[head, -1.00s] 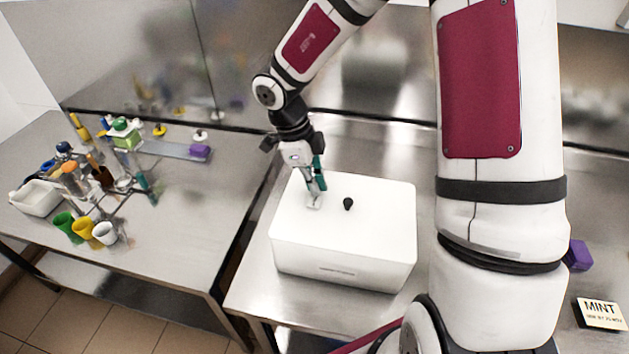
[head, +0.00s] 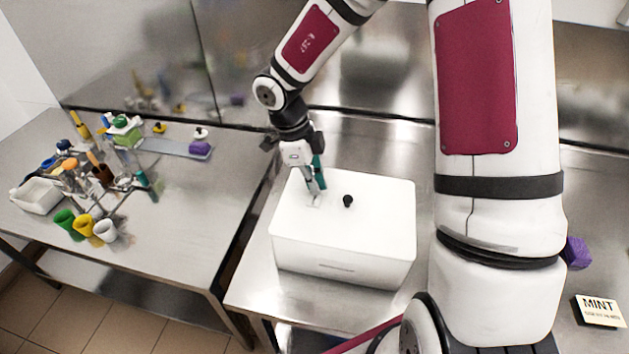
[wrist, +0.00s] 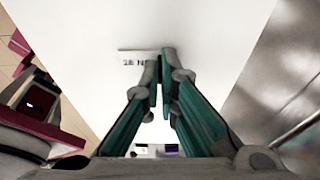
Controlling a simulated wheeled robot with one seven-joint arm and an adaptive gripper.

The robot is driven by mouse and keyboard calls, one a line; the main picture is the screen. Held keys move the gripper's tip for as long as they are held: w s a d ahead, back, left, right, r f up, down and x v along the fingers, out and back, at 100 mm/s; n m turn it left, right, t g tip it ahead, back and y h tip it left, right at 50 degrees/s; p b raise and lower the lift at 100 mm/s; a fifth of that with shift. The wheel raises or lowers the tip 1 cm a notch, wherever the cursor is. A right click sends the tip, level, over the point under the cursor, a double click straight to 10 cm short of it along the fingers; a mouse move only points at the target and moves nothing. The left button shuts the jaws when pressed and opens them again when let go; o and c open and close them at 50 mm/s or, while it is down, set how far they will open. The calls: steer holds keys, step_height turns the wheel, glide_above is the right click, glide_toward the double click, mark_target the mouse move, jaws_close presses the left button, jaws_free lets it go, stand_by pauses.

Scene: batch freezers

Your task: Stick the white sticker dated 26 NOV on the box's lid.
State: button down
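The box (head: 340,245) is white, and its flat white lid (head: 375,205) carries a small black knob (head: 348,201). The white sticker (head: 315,201) appears against the lid, left of the knob. In the wrist view the sticker (wrist: 134,62) shows "26 N" in dark print; a fingertip covers the rest. A thin dark line runs along its upper edge. My gripper (wrist: 160,65) points down at the lid, its fingertips close together over the sticker's right end. Whether they still pinch it, or touch the lid, is unclear. The gripper also shows in the head view (head: 316,188).
The left table holds coloured cups (head: 84,224), a white bin (head: 36,196), bottles and a rack. A gap separates the two steel tables.

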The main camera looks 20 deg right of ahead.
stand_by(0.3)
steer(key=c, duration=1.2)
jaws_free()
steer(key=shift+o, duration=0.2)
steer(key=shift+r+p, duration=2.15)
steer(key=shift+r, duration=1.35)
